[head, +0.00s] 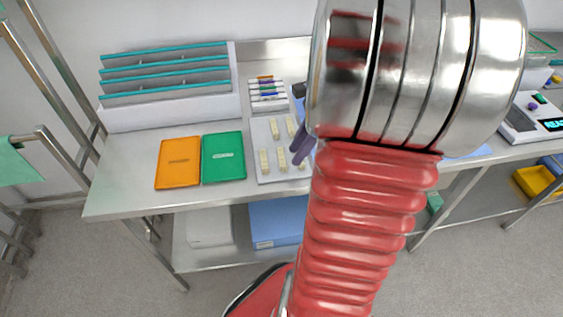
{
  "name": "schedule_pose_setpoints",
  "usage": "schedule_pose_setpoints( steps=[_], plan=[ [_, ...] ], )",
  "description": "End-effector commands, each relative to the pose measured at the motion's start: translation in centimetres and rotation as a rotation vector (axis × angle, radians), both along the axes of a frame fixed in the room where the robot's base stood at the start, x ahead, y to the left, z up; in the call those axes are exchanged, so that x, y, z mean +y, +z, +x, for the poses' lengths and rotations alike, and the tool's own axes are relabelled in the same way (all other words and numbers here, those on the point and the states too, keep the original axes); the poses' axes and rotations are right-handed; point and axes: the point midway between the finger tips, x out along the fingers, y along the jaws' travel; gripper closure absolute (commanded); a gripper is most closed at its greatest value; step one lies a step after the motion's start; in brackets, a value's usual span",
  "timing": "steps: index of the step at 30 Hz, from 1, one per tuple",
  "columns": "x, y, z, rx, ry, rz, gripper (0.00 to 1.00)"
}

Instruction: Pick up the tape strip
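Several small pale-yellow pieces (265,162) stand or lie in two rows on a light grey tray (258,141) on the bench. I cannot tell whether any of them is the tape strip, and no other strip of tape is clearly visible. My gripper (302,147) shows only as dark purple-grey finger parts over the right side of the tray, close to the pale pieces. My own arm hides the rest of it. I cannot see whether it touches or holds anything.
An orange pad (178,162) and a green pad (223,157) lie left of the tray. Behind are a white rack with teal edges (168,109) and a holder with coloured markers (267,95). A device with a display (532,118) sits far right. The bench's front-left corner is clear.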

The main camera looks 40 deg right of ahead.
Motion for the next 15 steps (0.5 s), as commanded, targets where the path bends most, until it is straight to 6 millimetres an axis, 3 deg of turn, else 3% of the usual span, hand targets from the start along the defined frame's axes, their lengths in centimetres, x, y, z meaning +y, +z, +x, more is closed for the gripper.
schedule_pose_setpoints(
  steps=[15],
  plan=[
    [0.35,-1.05,0.40,0.000,0.000,0.000,0.73]
  ],
)
